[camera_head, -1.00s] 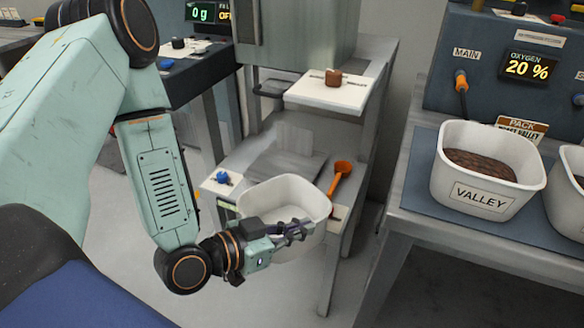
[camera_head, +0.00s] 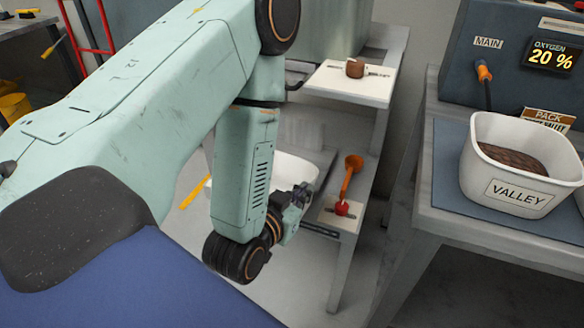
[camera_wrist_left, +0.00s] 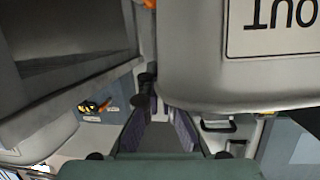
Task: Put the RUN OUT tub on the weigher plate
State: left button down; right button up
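The white RUN OUT tub (camera_head: 287,168) is in the middle of the head view, partly hidden behind my left arm. In the left wrist view the tub (camera_wrist_left: 190,60) fills the upper right, with "OUT" upside down on its label. In the left wrist view the fingers (camera_wrist_left: 160,130) reach the tub's edge; the exact contact is partly hidden. The weigher plate cannot be picked out for sure. My right gripper is not in view.
An orange scoop-like handle (camera_head: 350,177) and red knob (camera_head: 342,208) are right of the tub. The VALLEY tub (camera_head: 519,175) stands on the right bench (camera_head: 450,205). Dark floor lies between the stands.

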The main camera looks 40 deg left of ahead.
pick_arm(q)
jog(key=w+a+f+b, duration=0.1)
jog(key=w+a, duration=0.1)
jog(key=w, duration=0.3)
jog(key=w+a+n+y+b, duration=0.1)
jog(key=w+a+b, duration=0.1)
jog(key=w, duration=0.4)
jog(key=w+a+f+y+b, duration=0.1)
jog(key=w+a+b, duration=0.1)
jog(key=w, duration=0.4)
jog(key=shift+w+a+f, duration=0.25)
jog(key=shift+f, duration=0.1)
jog(key=shift+r, duration=0.1)
jog(key=shift+s+n, duration=0.1)
jog(key=shift+n, duration=0.2)
jog(key=c, duration=2)
grip_release()
jog(key=o, duration=0.5)
